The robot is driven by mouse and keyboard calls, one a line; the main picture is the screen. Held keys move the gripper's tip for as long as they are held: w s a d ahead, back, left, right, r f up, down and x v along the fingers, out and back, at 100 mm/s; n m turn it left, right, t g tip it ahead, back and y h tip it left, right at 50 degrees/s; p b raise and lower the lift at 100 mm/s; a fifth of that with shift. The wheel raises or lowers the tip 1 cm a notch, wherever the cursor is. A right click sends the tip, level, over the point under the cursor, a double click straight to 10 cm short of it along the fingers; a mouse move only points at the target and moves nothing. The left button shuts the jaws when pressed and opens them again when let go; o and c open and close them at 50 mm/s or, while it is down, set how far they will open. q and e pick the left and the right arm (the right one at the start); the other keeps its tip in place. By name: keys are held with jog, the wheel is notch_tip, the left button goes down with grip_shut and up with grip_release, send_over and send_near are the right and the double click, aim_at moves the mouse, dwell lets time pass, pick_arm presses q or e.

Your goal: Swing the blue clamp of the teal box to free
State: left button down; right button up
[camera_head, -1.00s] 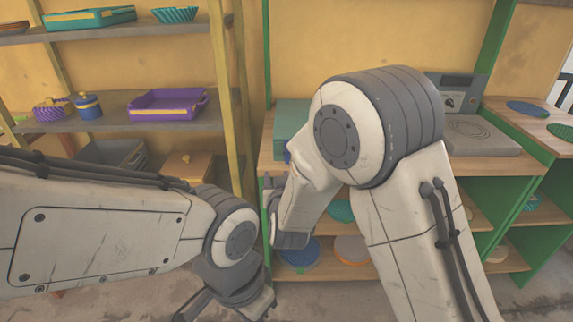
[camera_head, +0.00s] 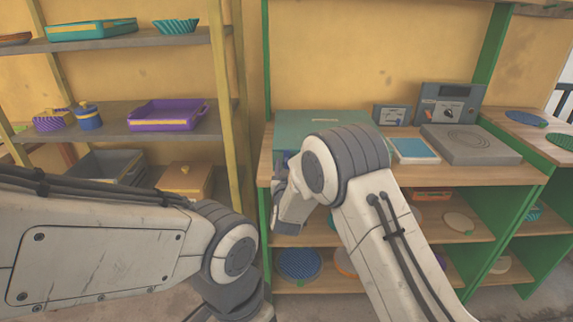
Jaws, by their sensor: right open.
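The teal box (camera_head: 322,121) sits at the left end of the wooden worktop, its lower front largely hidden by my right arm. A small patch of blue (camera_head: 287,157), probably the clamp, shows at its front left; its position cannot be read. My right gripper (camera_head: 279,188) is open at the worktop's front left edge, just below the blue patch. It is partly hidden by my own wrist, and I cannot tell whether it touches the clamp. My left arm crosses the lower left, its gripper mostly cut off by the bottom edge.
A grey press plate (camera_head: 470,144) and control box (camera_head: 449,103) stand on the right of the worktop. A blue-topped tray (camera_head: 414,150) and a small grey meter (camera_head: 391,115) lie between. Green posts frame the bench. A shelf unit (camera_head: 110,138) with trays and jars stands left.

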jog(key=shift+w, duration=0.25)
grip_shut()
